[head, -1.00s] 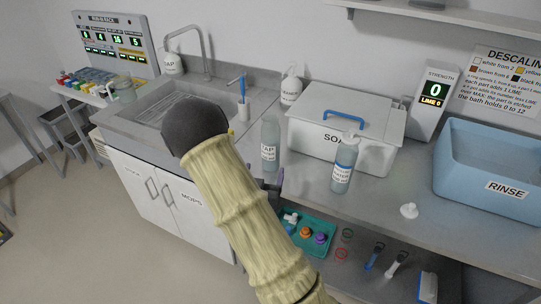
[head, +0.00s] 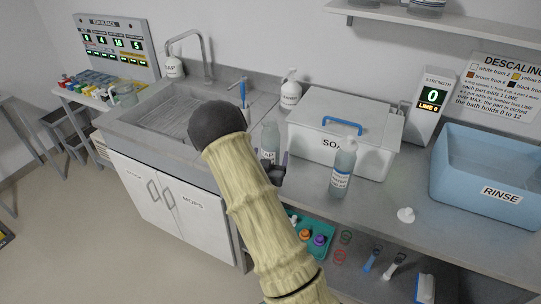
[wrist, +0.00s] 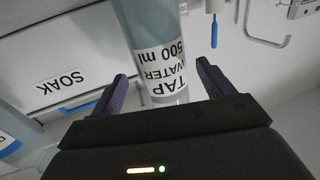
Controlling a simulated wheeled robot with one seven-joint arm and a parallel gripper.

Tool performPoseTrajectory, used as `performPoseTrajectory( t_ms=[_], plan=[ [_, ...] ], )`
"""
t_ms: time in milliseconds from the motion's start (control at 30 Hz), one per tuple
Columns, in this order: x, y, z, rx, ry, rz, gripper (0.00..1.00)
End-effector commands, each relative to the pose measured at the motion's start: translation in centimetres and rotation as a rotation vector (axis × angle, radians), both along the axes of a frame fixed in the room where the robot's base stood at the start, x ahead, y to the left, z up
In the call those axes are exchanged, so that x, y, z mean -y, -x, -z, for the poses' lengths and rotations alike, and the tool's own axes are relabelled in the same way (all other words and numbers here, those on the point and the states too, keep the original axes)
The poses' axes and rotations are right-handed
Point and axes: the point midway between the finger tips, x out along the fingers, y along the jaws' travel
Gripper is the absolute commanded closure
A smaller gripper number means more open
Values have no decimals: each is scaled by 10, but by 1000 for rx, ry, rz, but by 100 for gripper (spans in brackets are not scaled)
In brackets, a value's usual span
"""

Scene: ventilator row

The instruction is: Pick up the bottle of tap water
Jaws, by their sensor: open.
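The tap water bottle (head: 270,136) is a clear grey-blue bottle standing upright on the counter, right of the sink, with its lower part hidden by my arm and gripper. In the wrist view the bottle (wrist: 165,28), with its label "TAP WATER 500 ml", lies between the two fingers. My gripper (head: 278,171) is at the bottle's lower part and partly hidden behind my arm.
A second labelled bottle (head: 343,168) stands close to the right, before the white SOAK box (head: 310,138). A white pump bottle (head: 290,92) and a cup with a blue brush (head: 244,112) stand behind. The blue RINSE tub (head: 485,180) and a small white cap (head: 405,215) are farther right.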

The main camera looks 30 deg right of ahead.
Motion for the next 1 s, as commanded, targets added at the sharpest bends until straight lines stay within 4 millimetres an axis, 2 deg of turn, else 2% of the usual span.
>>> performPoseTrajectory(
  t_ms=[433, 1000],
  plan=[
    [27, -41, -2, 1, 1, 2, 20],
    [28, -43, -1, 0, 0, 1, 20]
  ],
)
